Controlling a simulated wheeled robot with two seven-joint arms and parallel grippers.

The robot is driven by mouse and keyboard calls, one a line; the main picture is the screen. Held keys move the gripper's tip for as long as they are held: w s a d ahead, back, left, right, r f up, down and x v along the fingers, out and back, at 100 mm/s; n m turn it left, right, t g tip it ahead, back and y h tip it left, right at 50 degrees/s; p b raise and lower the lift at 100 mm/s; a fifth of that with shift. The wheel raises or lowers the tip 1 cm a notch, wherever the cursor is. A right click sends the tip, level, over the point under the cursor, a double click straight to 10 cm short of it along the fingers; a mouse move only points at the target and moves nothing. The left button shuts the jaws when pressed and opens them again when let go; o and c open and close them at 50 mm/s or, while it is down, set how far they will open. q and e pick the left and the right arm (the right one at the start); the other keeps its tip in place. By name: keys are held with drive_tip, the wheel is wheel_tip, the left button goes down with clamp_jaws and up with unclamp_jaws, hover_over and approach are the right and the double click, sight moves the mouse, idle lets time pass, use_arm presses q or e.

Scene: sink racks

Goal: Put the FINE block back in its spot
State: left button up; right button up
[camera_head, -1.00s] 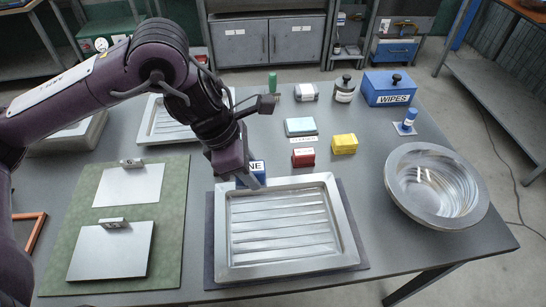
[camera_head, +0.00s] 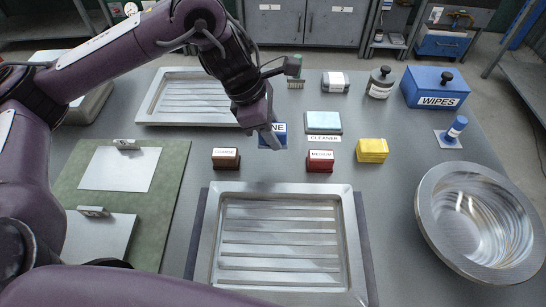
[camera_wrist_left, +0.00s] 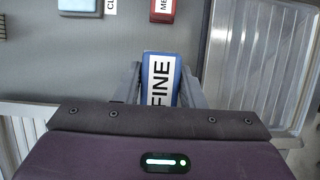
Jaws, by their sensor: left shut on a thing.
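The blue FINE block (camera_head: 283,134) with a white label is in my left gripper (camera_head: 270,140), above the middle of the table. In the left wrist view the FINE block (camera_wrist_left: 161,80) sits between the two fingers, its label readable. The gripper hides part of the block in the head view. The brown COARSE block (camera_head: 226,158) is to the left and the red MEDIUM block (camera_head: 320,160) is to the right. I cannot tell whether the FINE block touches the table. My right gripper is not in view.
The near ribbed metal tray (camera_head: 208,240) lies in front of the blocks; another tray (camera_head: 150,100) is behind left. A yellow block (camera_head: 371,150), the pale blue CLEANER block (camera_head: 323,121), a metal bowl (camera_head: 430,215) and a blue WIPES box (camera_head: 436,86) are to the right.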

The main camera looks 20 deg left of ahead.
sight(279, 165)
use_arm(q)
wheel_tip(279, 165, down, 4)
drive_tip(key=shift+r+b, duration=0.15)
drive_tip(key=shift+b, duration=0.15)
drive_tip(key=shift+f+b, duration=0.6)
drive_tip(key=shift+f, duration=1.75)
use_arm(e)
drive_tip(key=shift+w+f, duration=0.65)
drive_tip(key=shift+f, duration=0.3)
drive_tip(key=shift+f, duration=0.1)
use_arm(q)
drive_tip(key=shift+f, duration=0.1)
drive_tip(key=o, duration=1)
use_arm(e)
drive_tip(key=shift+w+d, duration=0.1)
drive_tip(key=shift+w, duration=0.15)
